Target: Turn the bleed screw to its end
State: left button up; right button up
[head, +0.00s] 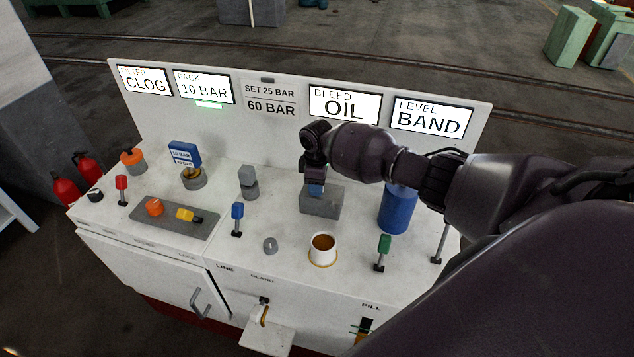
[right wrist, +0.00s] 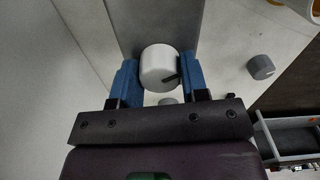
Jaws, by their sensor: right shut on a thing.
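The bleed screw appears to be the white round knob (right wrist: 157,64) with a dark mark at its lower right in the right wrist view. It sits against a grey block (right wrist: 165,20), which also shows in the head view (head: 322,206). My right gripper (head: 315,188) reaches down onto the top of this block. Its blue fingers stand on both sides of the knob and are shut on it. In the head view the gripper hides the knob. The BLEED display (head: 344,104) reads OIL. My left gripper is not in view.
A blue cylinder (head: 397,210) stands right of the block. A white cup of brown liquid (head: 322,249), a blue lever (head: 237,219) and a green lever (head: 382,252) stand in front. A grey post (head: 248,182) is to the left. The display panel rises behind.

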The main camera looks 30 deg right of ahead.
jog(key=o, duration=0.9)
notch_tip(320, 180, up, 11)
jog(key=shift+f, duration=0.1)
dwell(0.4)
